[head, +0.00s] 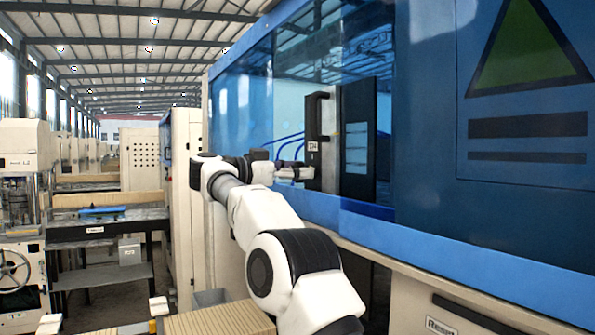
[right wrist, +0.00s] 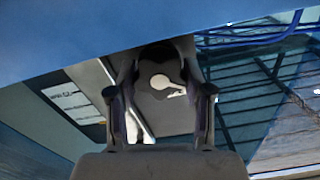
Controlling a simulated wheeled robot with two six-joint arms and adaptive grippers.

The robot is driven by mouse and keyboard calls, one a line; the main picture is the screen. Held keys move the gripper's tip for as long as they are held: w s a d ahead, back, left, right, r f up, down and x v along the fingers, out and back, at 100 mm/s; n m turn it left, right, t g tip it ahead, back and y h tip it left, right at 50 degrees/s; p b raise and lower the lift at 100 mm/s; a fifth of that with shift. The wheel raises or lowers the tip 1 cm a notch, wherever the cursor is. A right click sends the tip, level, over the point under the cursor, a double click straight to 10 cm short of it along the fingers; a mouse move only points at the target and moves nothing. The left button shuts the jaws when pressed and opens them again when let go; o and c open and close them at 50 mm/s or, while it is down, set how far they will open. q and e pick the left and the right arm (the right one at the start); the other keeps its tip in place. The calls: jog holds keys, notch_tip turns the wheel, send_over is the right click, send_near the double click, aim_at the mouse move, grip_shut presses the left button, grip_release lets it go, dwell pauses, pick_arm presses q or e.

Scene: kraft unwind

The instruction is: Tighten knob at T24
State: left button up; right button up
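A dark upright panel with a handle (head: 323,140) stands on the blue machine front in the head view. A small label (head: 313,146) on it looks like T24, but is too small to read surely. My right gripper (head: 298,172) is at the lower part of this panel. In the right wrist view, a dark round knob with a pale pointer-like mark (right wrist: 162,84) lies between the two fingers of my right gripper (right wrist: 160,92). The fingers stand apart on either side of the knob, close to it; contact is not clear. My left gripper is not in view.
The blue machine's glossy window (head: 250,100) and blue ledge (head: 400,233) run beside my right arm. A dark workbench (head: 110,222) and a pale press (head: 22,190) stand at the left. A ribbed tan surface (head: 220,320) lies at the bottom.

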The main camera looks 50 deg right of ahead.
jog(key=m, duration=0.5)
jog(key=shift+s+d+f+m, duration=0.1)
jog(key=shift+s+f+m, duration=0.05)
jog(key=shift+m, duration=0.25)
jog(key=o, duration=1.2)
jog(key=shift+c, duration=0.2)
jog(key=shift+d, duration=0.1)
